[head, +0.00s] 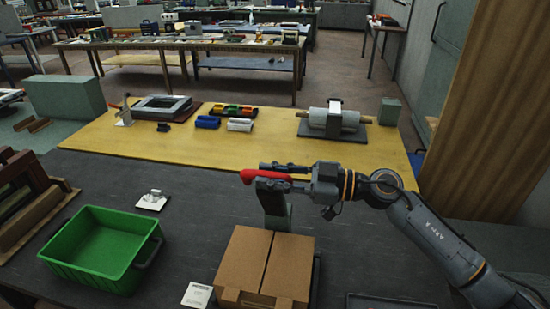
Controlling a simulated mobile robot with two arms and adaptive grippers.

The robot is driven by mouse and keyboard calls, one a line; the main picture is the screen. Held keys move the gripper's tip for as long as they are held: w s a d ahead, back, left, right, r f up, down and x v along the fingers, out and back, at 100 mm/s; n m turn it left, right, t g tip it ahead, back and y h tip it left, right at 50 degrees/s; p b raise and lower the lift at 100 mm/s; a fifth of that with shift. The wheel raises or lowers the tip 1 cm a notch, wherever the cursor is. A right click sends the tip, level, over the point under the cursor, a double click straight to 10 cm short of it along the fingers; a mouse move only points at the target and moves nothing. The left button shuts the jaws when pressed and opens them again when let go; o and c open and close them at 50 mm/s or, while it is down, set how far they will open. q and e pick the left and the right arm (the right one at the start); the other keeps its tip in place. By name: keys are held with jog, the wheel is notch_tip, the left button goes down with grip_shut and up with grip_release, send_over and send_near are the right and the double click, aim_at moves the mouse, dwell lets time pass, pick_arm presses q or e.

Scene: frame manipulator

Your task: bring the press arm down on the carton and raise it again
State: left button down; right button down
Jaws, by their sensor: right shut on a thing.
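The press stands at the front middle of the dark table, with a grey upright (279,215) behind the carton. Its press arm ends in a red handle (247,177), which is raised well above the carton. The brown carton (262,265) sits closed in front of the upright, with a seam down its top. My right gripper (266,176) comes in from the right and is shut on the red handle, with one dark finger on the far side and one on the near side. My left gripper is not in view.
A green crate (95,278) stands to the left, and a white card (197,295) lies left of the carton. A wooden frame (25,200) is at the far left. Behind, a yellow mat (290,150) holds colored blocks and a roller device (332,122).

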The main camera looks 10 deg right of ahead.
jog(key=s+a+f+n+b, duration=0.2)
jog(key=s+f+n, duration=0.3)
jog(key=s+f, duration=0.4)
jog(key=shift+s+a+f, duration=0.2)
jog(key=shift+s+a, duration=0.15)
jog(key=shift+a, duration=0.2)
jog(key=c, duration=1.2)
grip_release()
jog(key=v, duration=1.2)
